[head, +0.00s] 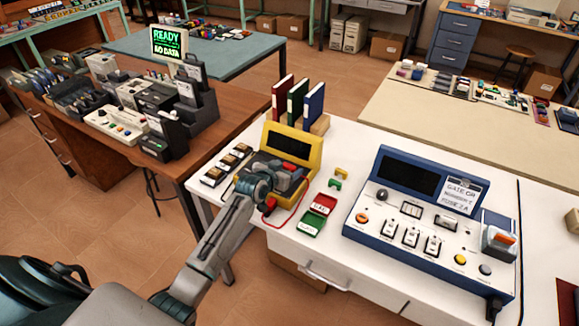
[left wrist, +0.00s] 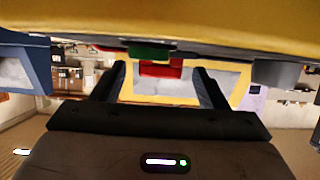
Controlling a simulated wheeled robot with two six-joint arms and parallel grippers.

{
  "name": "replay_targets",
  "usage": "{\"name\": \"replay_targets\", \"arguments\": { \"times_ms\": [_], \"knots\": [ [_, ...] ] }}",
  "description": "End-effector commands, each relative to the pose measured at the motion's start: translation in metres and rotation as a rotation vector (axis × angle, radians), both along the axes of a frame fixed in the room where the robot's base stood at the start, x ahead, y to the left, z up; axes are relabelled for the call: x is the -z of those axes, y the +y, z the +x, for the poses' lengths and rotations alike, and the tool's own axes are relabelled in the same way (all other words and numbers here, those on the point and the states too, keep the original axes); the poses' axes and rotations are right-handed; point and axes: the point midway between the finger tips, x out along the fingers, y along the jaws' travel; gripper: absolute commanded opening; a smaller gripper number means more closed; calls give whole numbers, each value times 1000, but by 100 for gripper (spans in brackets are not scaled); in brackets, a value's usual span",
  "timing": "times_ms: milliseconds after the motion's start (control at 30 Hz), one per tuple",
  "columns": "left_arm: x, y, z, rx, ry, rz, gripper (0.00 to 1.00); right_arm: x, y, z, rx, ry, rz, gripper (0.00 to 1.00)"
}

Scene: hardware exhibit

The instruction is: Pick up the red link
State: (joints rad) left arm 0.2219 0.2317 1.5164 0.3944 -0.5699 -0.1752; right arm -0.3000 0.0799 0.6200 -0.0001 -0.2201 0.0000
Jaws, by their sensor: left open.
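A small red piece (head: 296,173), which looks like the red link, shows at the front of the yellow instrument (head: 292,143), partly hidden by my left gripper (head: 286,181). The gripper is over the instrument's lower front, its fingers open. In the left wrist view, a red block (left wrist: 160,69) shows between the two open fingers (left wrist: 158,84), with a green piece (left wrist: 150,52) just above it in the picture. I cannot tell whether the fingers touch it. Another red piece (head: 271,204) with a red lead is at the instrument's front edge. My right gripper is not in view.
A green link (head: 335,184) and a yellow link (head: 341,173) lie right of the instrument. Red (head: 323,204) and green (head: 311,223) trays sit in front. A blue console (head: 430,216) stands to the right. Binders (head: 298,104) stand behind.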

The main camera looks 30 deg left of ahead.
Motion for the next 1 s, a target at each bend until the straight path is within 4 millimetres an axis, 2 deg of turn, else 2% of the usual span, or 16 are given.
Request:
{"name": "replay_targets", "arguments": {
  "times_ms": [300,533,600,867,1000],
  "knots": [
    [2,0,4,0,-1,1,65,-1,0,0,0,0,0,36],
    [2,0,4,0,0,1,20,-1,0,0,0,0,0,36],
    [1,0,4,0,-1,1,16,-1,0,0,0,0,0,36],
    [0,0,4,0,-1,1,16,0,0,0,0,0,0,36],
    [-8,0,4,1,-3,3,16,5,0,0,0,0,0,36]
  ]
}}
